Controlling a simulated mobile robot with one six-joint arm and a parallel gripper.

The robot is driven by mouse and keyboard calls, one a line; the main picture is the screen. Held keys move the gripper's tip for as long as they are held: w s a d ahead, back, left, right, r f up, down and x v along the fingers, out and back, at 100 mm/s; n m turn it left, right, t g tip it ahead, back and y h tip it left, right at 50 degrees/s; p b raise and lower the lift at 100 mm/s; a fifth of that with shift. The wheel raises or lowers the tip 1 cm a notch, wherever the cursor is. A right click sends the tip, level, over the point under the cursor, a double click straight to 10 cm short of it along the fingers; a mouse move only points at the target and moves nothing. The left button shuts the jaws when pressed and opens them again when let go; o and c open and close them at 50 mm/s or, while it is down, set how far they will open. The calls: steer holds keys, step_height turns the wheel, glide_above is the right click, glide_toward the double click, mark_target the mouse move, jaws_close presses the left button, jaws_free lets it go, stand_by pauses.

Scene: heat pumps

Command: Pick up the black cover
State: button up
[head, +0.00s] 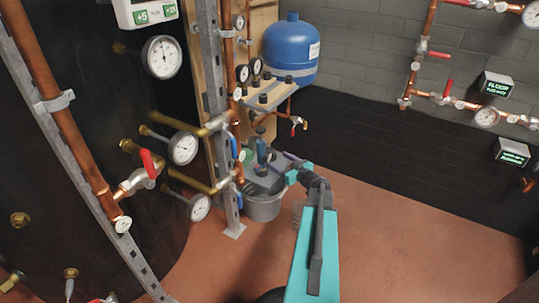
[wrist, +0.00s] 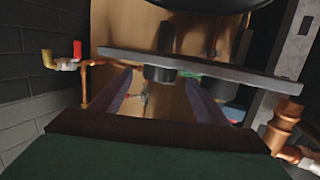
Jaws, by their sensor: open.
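Several small black caps (head: 264,98) sit on the light shelf plate below the blue tank in the head view; I cannot tell for sure which one is the black cover. The wrist view shows dark cylindrical pieces (wrist: 160,70) at a dark flat plate (wrist: 200,68), beyond my fingers. My gripper (head: 280,163) is below the shelf and above the grey bucket in the head view. In the wrist view my gripper (wrist: 158,88) shows its two fingers spread apart, with nothing clearly held between them.
A blue tank (head: 292,50) stands above the shelf. Gauges (head: 184,148), brass pipes and a metal upright (head: 229,190) crowd the left side. A grey bucket (head: 264,207) stands on the floor. A red-handled valve (head: 297,121) hangs right of the shelf. The reddish floor (head: 400,220) at right is clear.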

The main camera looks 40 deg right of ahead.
steer(key=shift+b+x, duration=0.5)
steer(key=shift+x, duration=2.05)
steer(key=c, duration=1)
